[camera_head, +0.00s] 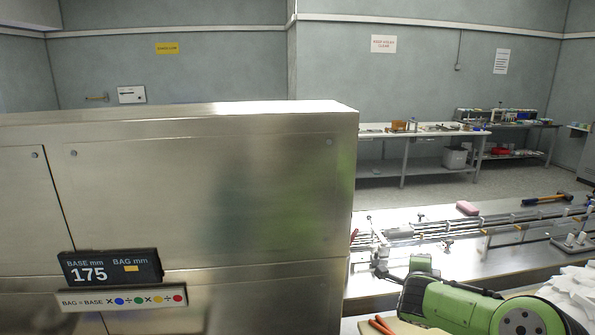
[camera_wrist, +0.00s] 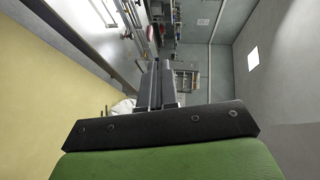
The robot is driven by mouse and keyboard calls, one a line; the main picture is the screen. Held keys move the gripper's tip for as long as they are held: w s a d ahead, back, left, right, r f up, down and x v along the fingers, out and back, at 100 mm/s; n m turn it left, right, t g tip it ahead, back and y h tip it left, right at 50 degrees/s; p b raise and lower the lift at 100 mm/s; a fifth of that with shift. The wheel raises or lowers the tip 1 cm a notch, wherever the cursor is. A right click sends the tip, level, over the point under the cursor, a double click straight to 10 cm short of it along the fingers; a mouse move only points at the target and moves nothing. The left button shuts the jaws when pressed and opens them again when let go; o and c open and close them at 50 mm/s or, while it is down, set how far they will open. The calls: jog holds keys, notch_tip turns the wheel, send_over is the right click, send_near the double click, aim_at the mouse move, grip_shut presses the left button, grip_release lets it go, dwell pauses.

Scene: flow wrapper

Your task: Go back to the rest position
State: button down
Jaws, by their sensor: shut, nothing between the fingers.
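My gripper (camera_wrist: 159,80) shows in the wrist view, its two dark fingers side by side and shut with nothing between them. It points out into the room, clear of any object. In the head view my green arm reaches in at the lower right, in front of the steel bench. I cannot clearly make out the fingertips there.
A large steel machine housing (camera_head: 215,200) fills the left, with a display reading 175 (camera_head: 112,268). A worktable (camera_head: 400,137) stands at the back wall.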

jog(key=s+a+r+n+g+y, duration=0.3)
jog(key=s+a+r+n, duration=0.3)
jog(key=s+a+n, duration=0.55)
jog(key=s+a+n+g+y, duration=0.1)
jog(key=s+n+g, duration=0.1)
jog(key=s, duration=0.8)
jog(key=s+a+f+n+g+y, duration=0.1)
jog(key=s+n, duration=0.3)
jog(key=s, duration=0.6)
jog(key=s+a+f+n+g+y, duration=0.1)
jog(key=s+a+n+g+y, duration=0.1)
jog(key=s, duration=0.8)
jog(key=shift+s+a+n+g, duration=0.4)
jog(key=shift+a+n, duration=0.35)
jog(key=shift+n, duration=0.3)
